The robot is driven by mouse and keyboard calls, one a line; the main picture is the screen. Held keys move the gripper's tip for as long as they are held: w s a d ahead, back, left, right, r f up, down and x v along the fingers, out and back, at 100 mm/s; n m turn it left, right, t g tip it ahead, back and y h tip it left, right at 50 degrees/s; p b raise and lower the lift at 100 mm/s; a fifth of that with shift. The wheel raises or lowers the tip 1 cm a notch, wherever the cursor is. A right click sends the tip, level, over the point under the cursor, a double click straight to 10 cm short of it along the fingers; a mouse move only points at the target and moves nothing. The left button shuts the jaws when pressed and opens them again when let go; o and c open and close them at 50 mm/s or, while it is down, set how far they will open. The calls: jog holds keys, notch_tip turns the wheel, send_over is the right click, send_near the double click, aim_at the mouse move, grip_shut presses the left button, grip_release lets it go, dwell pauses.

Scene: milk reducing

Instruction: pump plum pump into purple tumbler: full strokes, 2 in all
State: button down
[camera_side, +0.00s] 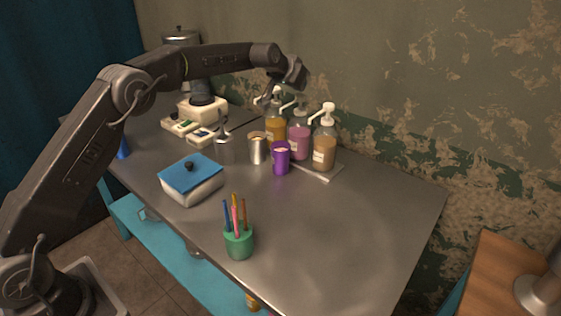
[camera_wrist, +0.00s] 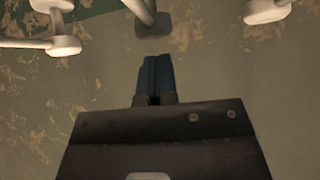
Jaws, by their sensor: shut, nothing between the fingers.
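The plum pump (camera_side: 299,142) is a clear bottle of pinkish-purple liquid, standing upright between an amber bottle and a tan one. The purple tumbler (camera_side: 281,159) stands upright in front of it; I cannot tell what is inside. My gripper (camera_side: 299,84) is above the plum pump, with its fingers shut and empty. It hides part of the pump top in the side view. In the wrist view the shut fingers (camera_wrist: 153,72) reach toward a shaded pump head (camera_wrist: 153,24). I cannot tell whether they touch it.
The amber pump bottle (camera_side: 275,129) and tan pump bottle (camera_side: 324,153) flank the plum one closely. A metal cup (camera_side: 257,148) stands left of the tumbler. A blue-lidded box (camera_side: 192,185) and green pen pot (camera_side: 239,242) stand nearer. The table's right side is clear.

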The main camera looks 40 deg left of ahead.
aim_at(301, 95)
jog(key=shift+f, duration=0.1)
dwell(0.3)
jog(key=shift+f, duration=1.5)
jog(key=shift+r, duration=1.6)
jog(key=shift+r, duration=2.9)
